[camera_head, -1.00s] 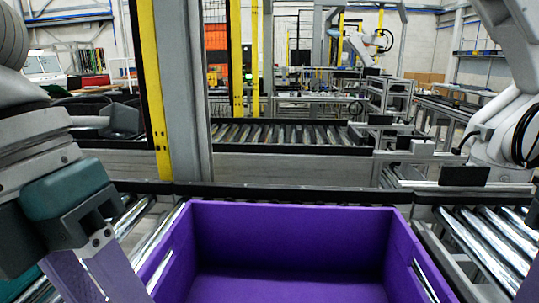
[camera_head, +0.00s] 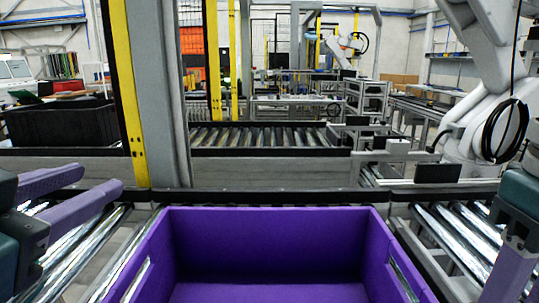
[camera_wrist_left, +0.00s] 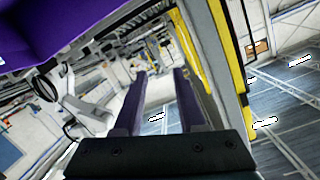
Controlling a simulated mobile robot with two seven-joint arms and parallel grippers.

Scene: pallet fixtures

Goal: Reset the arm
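My left gripper (camera_head: 103,178) is at the left edge of the head view, beside the purple crate and apart from it. Its two purple fingers point right and forward. In the left wrist view its fingers (camera_wrist_left: 160,75) are apart with nothing between them, so it is open and empty. My right gripper (camera_head: 510,272) shows only in part at the right edge of the head view. A purple finger points down there; its tips and any gap are cut off or hidden.
A purple open crate (camera_head: 275,243) stands at the bottom middle, and its visible inside is empty. Roller conveyors (camera_head: 455,240) lie on both sides. A yellow-edged post (camera_head: 128,100) rises behind at left. A black bin (camera_head: 62,123) stands farther left. A white robot arm (camera_head: 490,90) is at right.

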